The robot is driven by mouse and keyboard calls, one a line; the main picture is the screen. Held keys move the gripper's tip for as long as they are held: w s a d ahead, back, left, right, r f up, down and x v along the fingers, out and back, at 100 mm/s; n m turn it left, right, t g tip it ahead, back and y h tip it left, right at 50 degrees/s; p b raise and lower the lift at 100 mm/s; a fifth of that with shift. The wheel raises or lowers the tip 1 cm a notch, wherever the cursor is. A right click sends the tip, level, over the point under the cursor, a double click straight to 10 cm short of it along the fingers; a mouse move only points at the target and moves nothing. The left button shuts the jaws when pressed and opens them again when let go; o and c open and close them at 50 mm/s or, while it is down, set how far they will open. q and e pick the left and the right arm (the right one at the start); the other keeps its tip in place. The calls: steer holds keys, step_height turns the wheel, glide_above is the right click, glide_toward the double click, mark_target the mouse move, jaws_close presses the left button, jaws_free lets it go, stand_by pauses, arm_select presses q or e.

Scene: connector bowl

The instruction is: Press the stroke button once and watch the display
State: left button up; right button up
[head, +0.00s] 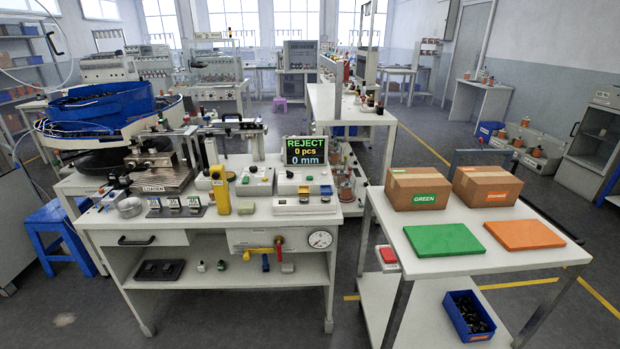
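The display (307,151) stands at the back right of the white workbench and reads "REJECT", "0 pcs", "0 mm". Several control boxes sit in front of it. A low white box (304,205) lies near the bench's front edge. A box with a red top (388,257) is at the left side of the right table. I cannot read which one is the stroke button. Neither of my grippers is in view.
A blue bowl feeder (100,104) stands at the left. A yellow upright tool (220,190) is on the workbench. The right table (420,268) holds two cartons (417,187), a green plate (444,239) and an orange plate (524,234). A blue bin (468,316) is on its lower shelf.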

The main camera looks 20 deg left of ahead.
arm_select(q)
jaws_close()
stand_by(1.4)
